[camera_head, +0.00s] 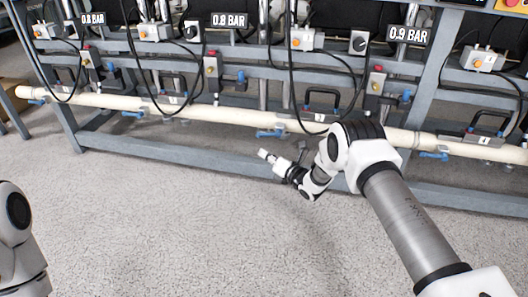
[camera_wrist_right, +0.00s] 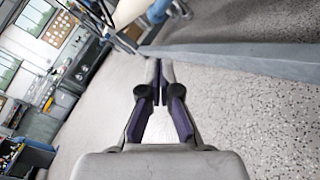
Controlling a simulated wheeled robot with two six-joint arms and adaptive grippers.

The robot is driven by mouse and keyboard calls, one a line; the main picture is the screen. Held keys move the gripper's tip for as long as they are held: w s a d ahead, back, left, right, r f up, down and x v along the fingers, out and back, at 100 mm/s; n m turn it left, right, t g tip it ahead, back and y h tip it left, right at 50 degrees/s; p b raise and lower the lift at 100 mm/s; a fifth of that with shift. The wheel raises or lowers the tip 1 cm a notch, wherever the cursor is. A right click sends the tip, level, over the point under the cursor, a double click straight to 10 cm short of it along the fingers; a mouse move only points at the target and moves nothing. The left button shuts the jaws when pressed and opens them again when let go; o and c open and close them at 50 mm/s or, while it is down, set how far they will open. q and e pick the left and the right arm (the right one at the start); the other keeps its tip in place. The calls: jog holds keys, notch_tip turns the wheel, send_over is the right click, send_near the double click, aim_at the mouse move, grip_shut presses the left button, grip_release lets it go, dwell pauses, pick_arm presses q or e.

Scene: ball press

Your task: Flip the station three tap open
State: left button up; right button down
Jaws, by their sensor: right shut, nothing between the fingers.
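A row of blue tap handles hangs under the long cream pipe (camera_head: 225,115) in the head view. One blue tap (camera_head: 270,133) is just above my right gripper (camera_head: 264,155), with a visible gap between them in the picture. Other blue taps are at the left (camera_head: 132,114) and right (camera_head: 434,155). My right gripper's fingers are together and empty, also in the right wrist view (camera_wrist_right: 155,75). A blue part (camera_wrist_right: 160,10) shows beyond the fingertips there. My left gripper is out of the picture.
The grey steel frame (camera_head: 205,151) has a low rail behind my right gripper; the wrist view also shows a grey beam (camera_wrist_right: 240,58). Black cables (camera_head: 291,90) hang in loops before the stations. Pressure displays (camera_head: 229,20) sit above. The speckled floor (camera_head: 160,215) in front is clear.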

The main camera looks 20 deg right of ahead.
aim_at(269, 134)
pick_arm(q)
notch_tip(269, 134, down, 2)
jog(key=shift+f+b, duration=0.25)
jog(key=shift+b, duration=0.55)
pick_arm(e)
jog(key=w, duration=0.1)
jog(key=w+r, duration=0.2)
jog(key=shift+w+d, duration=0.3)
jog(key=shift+d, duration=0.05)
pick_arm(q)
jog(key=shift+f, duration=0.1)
